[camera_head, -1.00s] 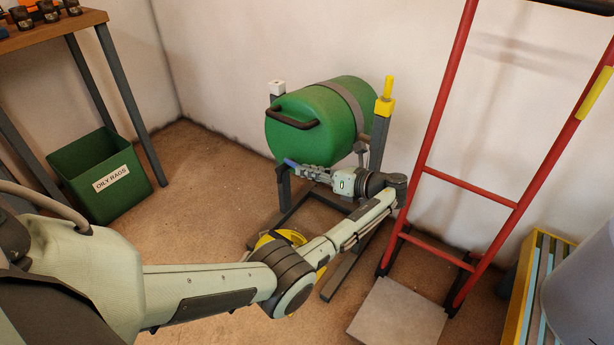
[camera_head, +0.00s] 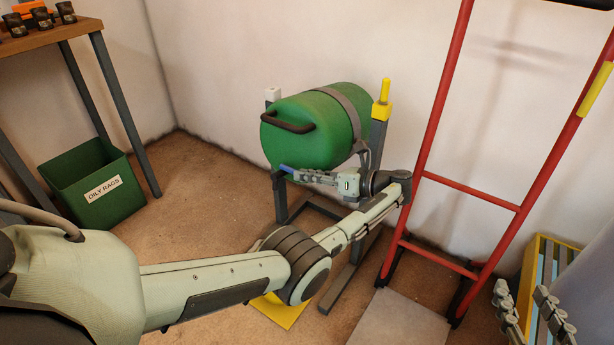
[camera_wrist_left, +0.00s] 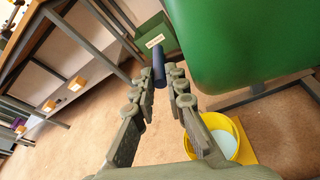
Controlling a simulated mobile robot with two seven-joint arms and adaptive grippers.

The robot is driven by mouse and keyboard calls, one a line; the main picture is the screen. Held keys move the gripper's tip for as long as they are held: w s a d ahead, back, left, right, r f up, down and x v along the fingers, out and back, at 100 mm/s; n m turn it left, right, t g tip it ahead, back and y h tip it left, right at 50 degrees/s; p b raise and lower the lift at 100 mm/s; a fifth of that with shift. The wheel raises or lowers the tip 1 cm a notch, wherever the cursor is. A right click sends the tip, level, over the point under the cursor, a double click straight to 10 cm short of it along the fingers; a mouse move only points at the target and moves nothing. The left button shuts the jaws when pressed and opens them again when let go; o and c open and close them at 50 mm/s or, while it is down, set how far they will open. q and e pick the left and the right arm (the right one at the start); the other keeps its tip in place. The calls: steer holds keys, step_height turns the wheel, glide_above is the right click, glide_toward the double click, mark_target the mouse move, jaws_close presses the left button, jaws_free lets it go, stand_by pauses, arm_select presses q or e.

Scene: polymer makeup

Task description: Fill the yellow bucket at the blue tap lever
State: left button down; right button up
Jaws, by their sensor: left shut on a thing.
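The blue tap lever (camera_head: 286,168) sits at the lower front of the green drum (camera_head: 310,130). My left gripper (camera_head: 294,173) is shut on this lever. In the left wrist view the dark blue lever (camera_wrist_left: 159,68) stands between the finger ends of my left gripper (camera_wrist_left: 163,84). The yellow bucket (camera_wrist_left: 236,134) is on the floor below the drum, with a pale blue surface inside. In the head view my left arm hides the bucket; a yellow plate (camera_head: 279,311) shows below the arm. My right gripper (camera_head: 528,308) is at the lower right, fingers apart and empty.
A red hand truck (camera_head: 462,188) with a grey foot plate (camera_head: 401,322) stands right of the drum stand (camera_head: 377,140). A green oily-rags bin (camera_head: 93,185) stands near a table (camera_head: 50,36) at left. A yellow-framed slatted object (camera_head: 547,262) is at lower right.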

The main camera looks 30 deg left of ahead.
arm_select(q)
steer(key=c, duration=1.5)
jaws_free()
steer(key=shift+c, duration=0.2)
steer(key=v, duration=0.8)
